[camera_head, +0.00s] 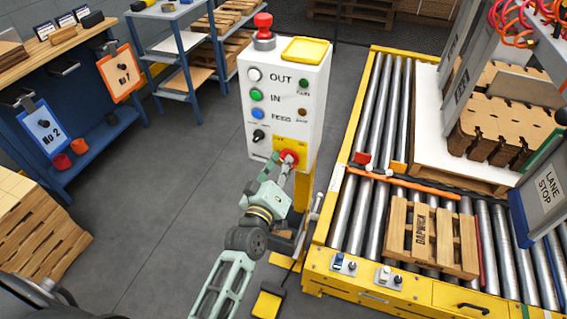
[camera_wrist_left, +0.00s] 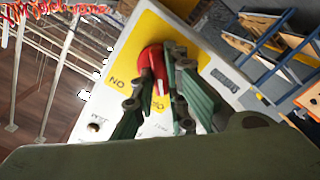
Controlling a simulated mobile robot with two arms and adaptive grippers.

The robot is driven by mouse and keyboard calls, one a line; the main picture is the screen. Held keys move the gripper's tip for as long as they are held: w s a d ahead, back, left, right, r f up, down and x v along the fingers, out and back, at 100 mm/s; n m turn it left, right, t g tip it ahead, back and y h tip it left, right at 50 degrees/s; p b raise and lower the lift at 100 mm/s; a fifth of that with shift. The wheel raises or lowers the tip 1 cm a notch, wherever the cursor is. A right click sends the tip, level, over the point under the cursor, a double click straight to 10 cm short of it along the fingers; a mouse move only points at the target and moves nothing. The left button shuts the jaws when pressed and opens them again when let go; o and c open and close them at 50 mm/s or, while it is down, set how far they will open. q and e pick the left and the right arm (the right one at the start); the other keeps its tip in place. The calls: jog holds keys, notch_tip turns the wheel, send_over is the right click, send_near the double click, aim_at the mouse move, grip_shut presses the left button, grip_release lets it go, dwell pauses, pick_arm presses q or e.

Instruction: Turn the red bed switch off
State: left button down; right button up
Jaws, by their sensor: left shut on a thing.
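The red switch (camera_head: 289,156) is a round red knob on a yellow plate (camera_head: 279,143) low on the front of the white control box (camera_head: 285,100). My left gripper (camera_head: 284,167) reaches up to it from below, its fingers at the knob. In the left wrist view the red knob (camera_wrist_left: 150,62) sits between the fingers of my left gripper (camera_wrist_left: 163,75), which is shut on it. The printed words ON and OFF show on the yellow plate beside it. The fingers hide part of the knob, so its exact setting is hard to tell. My right gripper is not in view.
A red mushroom button (camera_head: 263,24) tops the box, above several front buttons. A yellow-framed roller conveyor (camera_head: 345,225) with a wooden pallet (camera_head: 428,235) lies right. A blue workbench (camera_head: 90,150) stands left. Grey floor (camera_head: 180,215) between is clear.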

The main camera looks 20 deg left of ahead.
pick_arm(q)
jog(key=shift+n, duration=0.4)
jog(key=c, duration=1.8)
grip_release()
jog(key=shift+o, duration=0.2)
jog(key=shift+s, duration=0.1)
jog(key=s, duration=1.1)
jog(key=shift+s+a, duration=0.2)
jog(key=shift+s, duration=0.2)
